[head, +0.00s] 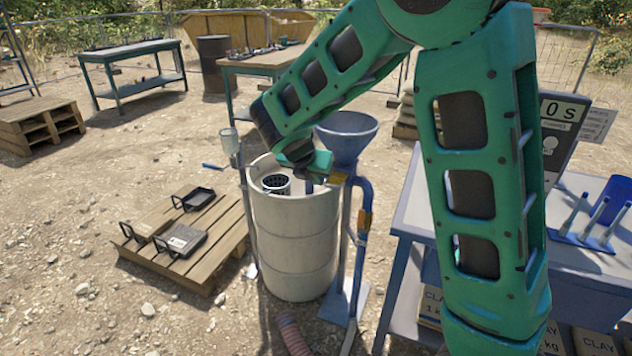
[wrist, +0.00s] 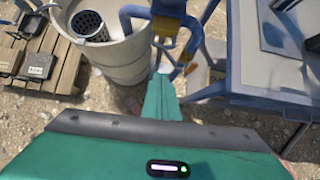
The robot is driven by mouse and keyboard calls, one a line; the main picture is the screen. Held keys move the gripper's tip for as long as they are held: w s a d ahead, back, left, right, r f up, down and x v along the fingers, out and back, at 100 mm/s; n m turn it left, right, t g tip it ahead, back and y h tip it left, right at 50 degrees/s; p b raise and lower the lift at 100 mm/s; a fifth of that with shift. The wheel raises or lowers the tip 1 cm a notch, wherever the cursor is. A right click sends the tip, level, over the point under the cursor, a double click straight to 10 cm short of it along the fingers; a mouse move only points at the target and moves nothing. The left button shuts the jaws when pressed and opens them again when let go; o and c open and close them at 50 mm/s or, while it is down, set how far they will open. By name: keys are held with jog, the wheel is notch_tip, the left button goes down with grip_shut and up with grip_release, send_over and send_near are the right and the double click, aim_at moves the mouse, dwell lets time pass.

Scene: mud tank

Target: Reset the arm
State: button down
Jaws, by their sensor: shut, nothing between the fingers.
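My arm is green and reaches in from the right of the head view, bending at the top and coming down toward the middle. My gripper (head: 322,164) is above the right rim of a pale drum (head: 300,250), just in front of the blue funnel (head: 347,130). In the wrist view my gripper (wrist: 161,85) points away from the camera, its fingers together with nothing held. Whether it touches the drum or funnel stand cannot be told.
A dark perforated basket (head: 276,183) sits in the drum. A blue hose and stand rise beside it. A pallet (head: 205,255) with black trays lies left. A table (head: 408,215) with a display and blue rack stands right. Open dirt lies at front left.

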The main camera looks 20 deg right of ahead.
dwell(0.3)
jog(key=s+d+r+m+g+y, duration=0.1)
jog(key=s+d+r+m+g, duration=0.25)
jog(key=s+d+m, duration=1.2)
jog(key=s+a+m+g+y, duration=0.1)
jog(key=s+m+y, duration=0.3)
jog(key=s+m, duration=1.4)
jog(key=s+g, duration=0.1)
jog(key=s, duration=0.5)
jog(key=shift+s+a+f, duration=0.2)
jog(key=shift+a+f, duration=0.2)
jog(key=shift+w+m, duration=0.1)
jog(key=shift+m, duration=0.15)
jog(key=shift+w+f, duration=0.25)
jog(key=shift+w, duration=0.25)
